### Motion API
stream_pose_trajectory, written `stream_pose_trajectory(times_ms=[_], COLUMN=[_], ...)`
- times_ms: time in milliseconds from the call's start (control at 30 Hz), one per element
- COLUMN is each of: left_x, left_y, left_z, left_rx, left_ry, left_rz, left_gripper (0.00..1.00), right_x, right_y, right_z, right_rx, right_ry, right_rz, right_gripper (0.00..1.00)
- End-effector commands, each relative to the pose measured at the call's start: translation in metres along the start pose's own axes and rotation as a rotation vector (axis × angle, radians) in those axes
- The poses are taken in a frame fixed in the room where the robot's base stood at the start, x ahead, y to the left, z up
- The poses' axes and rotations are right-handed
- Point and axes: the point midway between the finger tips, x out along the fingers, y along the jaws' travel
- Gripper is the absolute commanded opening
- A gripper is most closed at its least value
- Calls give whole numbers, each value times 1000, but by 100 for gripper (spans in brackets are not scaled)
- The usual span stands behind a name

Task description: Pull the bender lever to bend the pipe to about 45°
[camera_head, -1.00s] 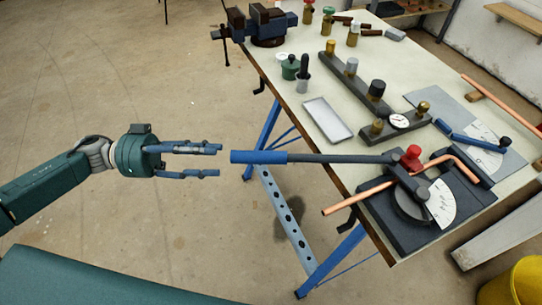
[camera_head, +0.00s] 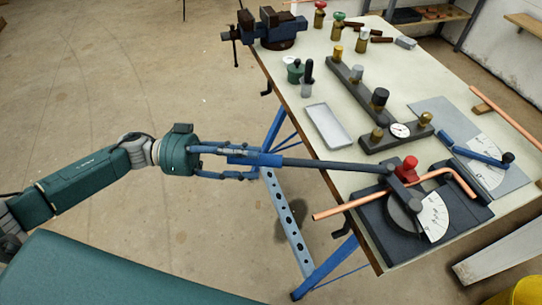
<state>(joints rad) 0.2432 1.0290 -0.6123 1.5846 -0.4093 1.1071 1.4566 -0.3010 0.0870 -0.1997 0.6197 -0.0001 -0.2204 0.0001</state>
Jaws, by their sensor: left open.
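The pipe bender (camera_head: 385,238) sits at the near corner of the workbench. Its long grey lever (camera_head: 335,166) sticks out to the left past the bench edge and ends in a blue handle (camera_head: 268,159). A copper pipe (camera_head: 350,207) lies in the bender, with its right end bent. A white angle scale (camera_head: 434,217) and a red knob (camera_head: 406,165) are on the bender. My left gripper (camera_head: 248,163) is open, with its fingers on either side of the blue handle's end. Whether they touch it is unclear. My right gripper is out of view.
The workbench (camera_head: 300,120) also bears a grey tray (camera_head: 328,126), a manifold block with a gauge (camera_head: 400,130), a second small blue-handled bender (camera_head: 480,152) and a vise (camera_head: 275,28). Floor left of the bench is clear.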

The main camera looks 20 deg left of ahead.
Motion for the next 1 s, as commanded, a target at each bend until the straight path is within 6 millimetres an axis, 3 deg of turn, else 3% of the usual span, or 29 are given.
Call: stream_pose_trajectory(times_ms=[100,300,667,900,1000], left_x=[24,46,52,52,52], left_y=[1,0,0,0,0], left_z=[-4,-1,0,0,0], left_rx=[2,0,1,0,0], left_ry=[4,2,0,0,-1], left_rz=[3,1,-1,-1,-1], left_gripper=[42,42,42,0,0], right_x=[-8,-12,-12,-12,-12], right_y=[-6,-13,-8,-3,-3], right_z=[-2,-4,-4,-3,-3], right_rx=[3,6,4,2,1], right_ry=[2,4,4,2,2], right_rz=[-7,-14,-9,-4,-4], right_gripper=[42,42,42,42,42])
